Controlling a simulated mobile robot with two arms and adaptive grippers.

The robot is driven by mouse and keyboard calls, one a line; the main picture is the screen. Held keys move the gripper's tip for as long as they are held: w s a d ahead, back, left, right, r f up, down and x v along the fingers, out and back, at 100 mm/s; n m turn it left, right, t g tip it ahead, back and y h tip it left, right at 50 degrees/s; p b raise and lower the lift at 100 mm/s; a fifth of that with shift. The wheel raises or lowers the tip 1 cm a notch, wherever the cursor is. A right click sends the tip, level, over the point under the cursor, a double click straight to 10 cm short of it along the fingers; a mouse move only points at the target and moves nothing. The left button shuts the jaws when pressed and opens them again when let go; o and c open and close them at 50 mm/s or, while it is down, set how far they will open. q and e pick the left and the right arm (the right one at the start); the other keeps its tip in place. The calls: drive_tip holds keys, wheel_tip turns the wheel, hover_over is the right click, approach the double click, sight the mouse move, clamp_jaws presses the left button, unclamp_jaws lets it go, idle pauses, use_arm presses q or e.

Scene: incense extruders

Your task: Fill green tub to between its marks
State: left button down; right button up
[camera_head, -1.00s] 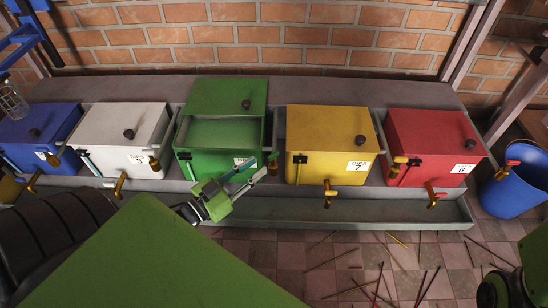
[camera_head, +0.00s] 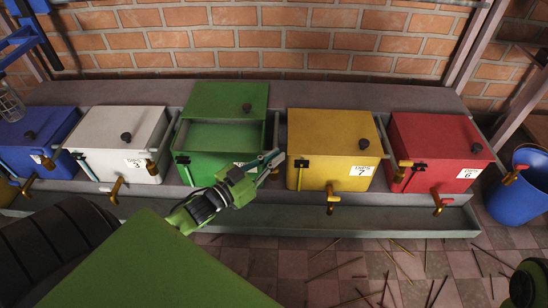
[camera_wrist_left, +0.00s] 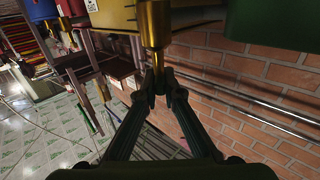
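The green tub (camera_head: 203,165) stands between the white and yellow tubs. Its lid (camera_head: 225,98) with a dark knob sits toward the back, and the front of the top shows a paler green area (camera_head: 222,135). I cannot make out its level marks. My left gripper (camera_head: 275,160) is at the tub's front right corner, by the gap to the yellow tub, and covers the tap there. In the left wrist view, its fingertips (camera_wrist_left: 158,77) are close together just under a brass tap (camera_wrist_left: 155,25); contact is unclear. My right gripper is not in view.
A white tub (camera_head: 118,135), yellow tub (camera_head: 335,130), red tub (camera_head: 435,140) and blue tub (camera_head: 30,130) share the grey bench, with brass taps in front and between. A blue bucket (camera_head: 520,190) stands at right. Thin sticks litter the tiled floor.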

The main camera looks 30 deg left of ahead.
use_arm(q)
drive_tip(key=shift+m+g+h, duration=0.3)
drive_tip(key=shift+m+h, duration=0.4)
drive_tip(key=shift+h, duration=0.4)
drive_tip(key=shift+m+g+h, duration=0.6)
drive_tip(key=shift+m+h, duration=0.2)
drive_tip(key=shift+h, duration=0.3)
drive_tip(key=c, duration=2.2)
unclamp_jaws()
drive_tip(key=shift+o, duration=0.2)
